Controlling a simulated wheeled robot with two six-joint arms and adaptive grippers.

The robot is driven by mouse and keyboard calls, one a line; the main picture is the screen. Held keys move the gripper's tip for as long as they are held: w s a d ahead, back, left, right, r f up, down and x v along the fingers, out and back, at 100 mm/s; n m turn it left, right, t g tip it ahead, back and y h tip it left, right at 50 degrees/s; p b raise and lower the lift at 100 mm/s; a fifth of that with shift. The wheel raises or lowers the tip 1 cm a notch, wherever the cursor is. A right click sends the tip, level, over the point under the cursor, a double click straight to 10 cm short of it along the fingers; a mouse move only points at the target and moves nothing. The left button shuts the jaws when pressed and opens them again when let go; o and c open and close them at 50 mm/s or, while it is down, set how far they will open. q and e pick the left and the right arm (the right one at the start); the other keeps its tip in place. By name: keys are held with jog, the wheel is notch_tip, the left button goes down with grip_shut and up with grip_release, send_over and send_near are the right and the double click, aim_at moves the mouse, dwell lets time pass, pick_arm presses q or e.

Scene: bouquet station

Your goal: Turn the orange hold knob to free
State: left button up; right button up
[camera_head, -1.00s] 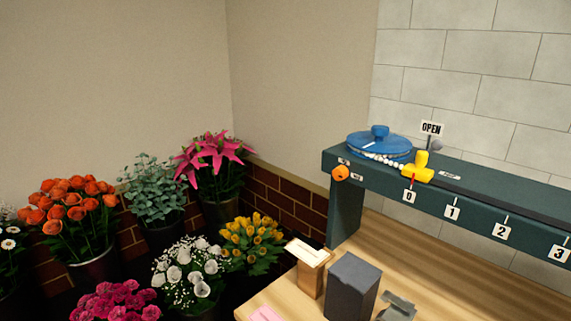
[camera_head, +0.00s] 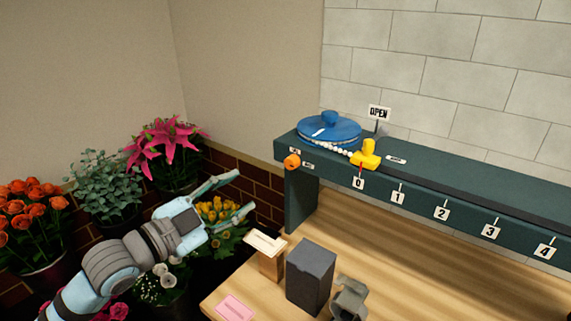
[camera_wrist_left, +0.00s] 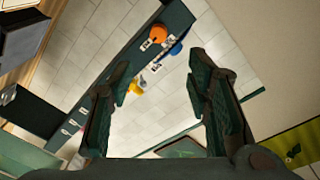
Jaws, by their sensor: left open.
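The orange hold knob (camera_head: 292,162) sits on the front face of the dark green rail (camera_head: 460,228), near its left end, with small labels beside it. It also shows in the left wrist view (camera_wrist_left: 157,32), ahead of the fingers and apart from them. The label text is too small to read. My left gripper (camera_head: 242,192) is open and empty, to the left of the knob and lower in the head view, in front of the yellow flowers. Its two fingers frame the left wrist view (camera_wrist_left: 160,95). My right gripper is not in view.
A dark grey box (camera_head: 311,277), a wooden box (camera_head: 270,262) and a pink card (camera_head: 235,307) are on the table below. Flower buckets stand left.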

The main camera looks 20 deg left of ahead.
aim_at(289, 165)
pick_arm(q)
jog(key=p+x, duration=0.1)
jog(key=x, duration=1.3)
jog(key=shift+w+d+f, duration=0.1)
jog(key=shift+d, duration=0.15)
jog(key=shift+a, duration=0.15)
grip_shut()
